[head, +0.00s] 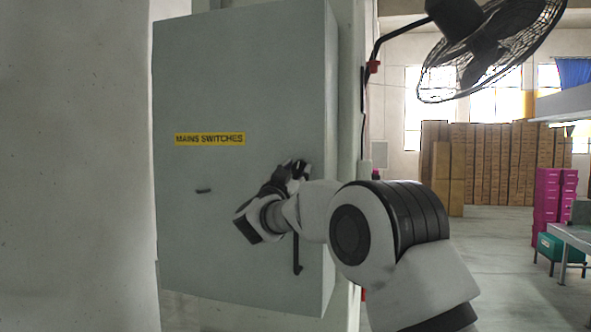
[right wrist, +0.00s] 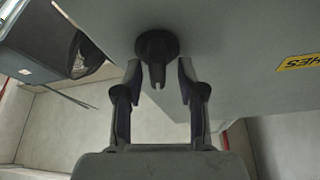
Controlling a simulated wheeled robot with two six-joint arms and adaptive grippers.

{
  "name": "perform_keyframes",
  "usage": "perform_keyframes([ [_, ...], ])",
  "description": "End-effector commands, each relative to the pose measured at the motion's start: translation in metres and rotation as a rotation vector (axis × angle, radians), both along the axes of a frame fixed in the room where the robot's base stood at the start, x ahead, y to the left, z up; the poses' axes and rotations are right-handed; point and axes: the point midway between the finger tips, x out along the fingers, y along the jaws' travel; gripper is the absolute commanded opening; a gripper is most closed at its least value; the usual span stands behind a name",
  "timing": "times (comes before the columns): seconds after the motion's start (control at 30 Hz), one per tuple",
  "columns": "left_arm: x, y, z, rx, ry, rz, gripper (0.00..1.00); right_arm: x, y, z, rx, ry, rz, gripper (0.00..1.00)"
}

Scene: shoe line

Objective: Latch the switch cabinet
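The grey switch cabinet (head: 225,240) stands with its door closed or nearly so, and I cannot tell whether it is latched. It bears a yellow "MAINS SWITCHES" label (head: 210,139). A thin dark bar (head: 297,258) points down below my right wrist. My right gripper (head: 295,170) is at the right part of the door. In the right wrist view its fingers (right wrist: 158,72) are apart, either side of a dark round knob (right wrist: 155,46) with a short stem. I see no clear contact. My left gripper is out of view.
A black fan (head: 490,50) hangs at the upper right. A pale wall or pillar (head: 75,160) fills the left. Stacked brown boxes (head: 490,165), magenta crates (head: 550,200) and a table (head: 575,238) stand further back. The floor between is clear.

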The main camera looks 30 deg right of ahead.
Motion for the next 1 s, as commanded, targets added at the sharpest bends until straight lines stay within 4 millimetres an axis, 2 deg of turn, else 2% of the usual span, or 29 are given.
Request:
perform_keyframes([
  [0.03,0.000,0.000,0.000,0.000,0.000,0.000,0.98,0.000,0.000,0.000,0.000,0.000,0.000,0.17],
  [0.07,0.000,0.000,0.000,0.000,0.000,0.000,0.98,0.000,0.000,0.000,0.000,0.000,0.000,0.06],
  [0.1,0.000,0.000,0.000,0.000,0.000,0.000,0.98,0.000,0.000,0.000,0.000,0.001,0.001,0.00],
  [0.27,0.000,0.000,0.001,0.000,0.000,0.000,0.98,0.000,0.000,0.001,-0.009,0.012,0.000,0.00],
  [0.5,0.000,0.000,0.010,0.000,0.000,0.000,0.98,0.000,0.000,0.001,-0.171,0.202,-0.001,0.00],
  [0.7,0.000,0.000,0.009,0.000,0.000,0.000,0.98,0.000,0.000,0.001,-0.173,0.201,-0.001,0.00],
  [0.73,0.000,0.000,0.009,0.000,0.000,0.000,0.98,0.000,0.000,0.001,-0.173,0.201,-0.001,0.36],
  [0.77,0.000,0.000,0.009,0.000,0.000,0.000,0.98,0.000,0.000,0.001,-0.173,0.201,-0.001,0.42],
  [1.0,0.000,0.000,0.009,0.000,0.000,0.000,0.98,0.000,0.000,0.000,-0.172,0.202,-0.001,0.42],
])
